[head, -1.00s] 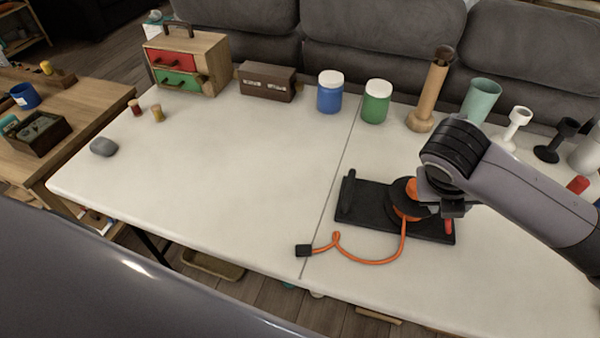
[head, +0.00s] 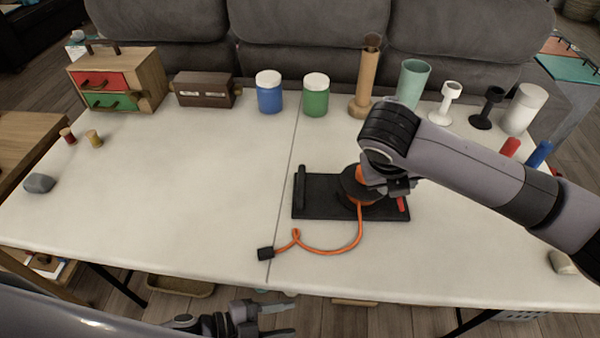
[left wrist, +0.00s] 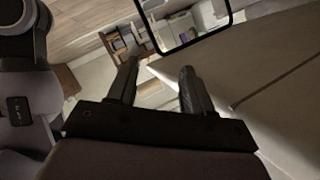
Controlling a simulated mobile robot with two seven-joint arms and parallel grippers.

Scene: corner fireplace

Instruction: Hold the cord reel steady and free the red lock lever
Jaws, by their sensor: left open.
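The cord reel (head: 352,190), orange with a black top disc, stands on a black base plate (head: 325,208) on the white table. Its orange cord (head: 325,251) runs forward and left to a black plug (head: 265,254). The red lock lever (head: 402,204) shows at the plate's right end, partly hidden. My right gripper (head: 388,186) is at the reel's right side and hides part of it; its finger gap is not clear. My left gripper (head: 290,319) is open and empty, low in front of the table's near edge. In the left wrist view its two fingers (left wrist: 155,85) stand apart with nothing between.
A black upright post (head: 300,187) stands at the plate's left end. Jars (head: 316,95), a wooden cylinder (head: 365,85) and cups (head: 412,82) line the table's back.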

